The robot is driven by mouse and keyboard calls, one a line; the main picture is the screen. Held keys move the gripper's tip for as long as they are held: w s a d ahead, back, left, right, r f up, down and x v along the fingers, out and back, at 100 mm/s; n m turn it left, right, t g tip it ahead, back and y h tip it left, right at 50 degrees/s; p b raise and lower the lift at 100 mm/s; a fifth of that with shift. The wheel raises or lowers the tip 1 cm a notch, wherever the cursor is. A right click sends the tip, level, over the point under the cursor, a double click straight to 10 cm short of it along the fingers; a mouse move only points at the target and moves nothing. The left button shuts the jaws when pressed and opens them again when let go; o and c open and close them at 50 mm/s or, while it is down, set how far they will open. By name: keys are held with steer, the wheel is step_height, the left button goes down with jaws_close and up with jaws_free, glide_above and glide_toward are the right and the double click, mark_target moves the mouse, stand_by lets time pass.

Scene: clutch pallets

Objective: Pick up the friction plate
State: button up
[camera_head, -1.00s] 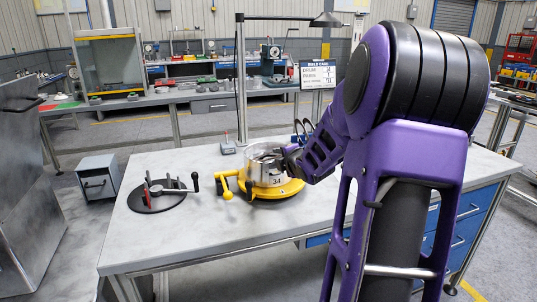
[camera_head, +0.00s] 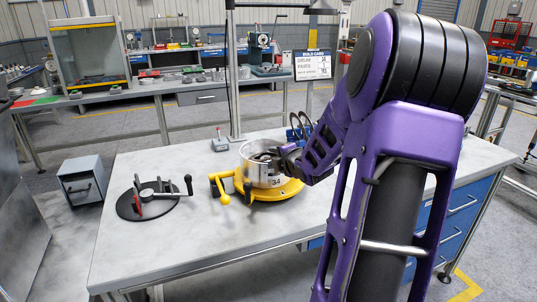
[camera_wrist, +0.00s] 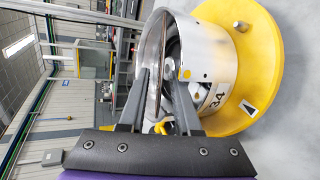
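A silver drum (camera_head: 262,176) marked 34 stands on a round yellow base (camera_head: 290,190) on the workbench. Dark material shows inside the drum's open top; in the wrist view a dark curved part (camera_wrist: 173,45) shows inside, but I cannot tell separate plates apart. My gripper (camera_head: 275,157) is at the drum's right rim. In the wrist view its two grey fingers (camera_wrist: 157,74) are apart and reach to the drum's opening. Dark rings (camera_head: 300,125) stand in a blue holder just behind the drum.
A yellow-handled clamp (camera_head: 222,190) is at the drum's left. A dark round plate with a lever (camera_head: 147,207) lies farther left on the workbench (camera_head: 190,245). A lamp post (camera_head: 233,80) and a build card (camera_head: 312,65) stand behind. The bench's front is clear.

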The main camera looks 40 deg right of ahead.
jaws_close()
stand_by(1.2)
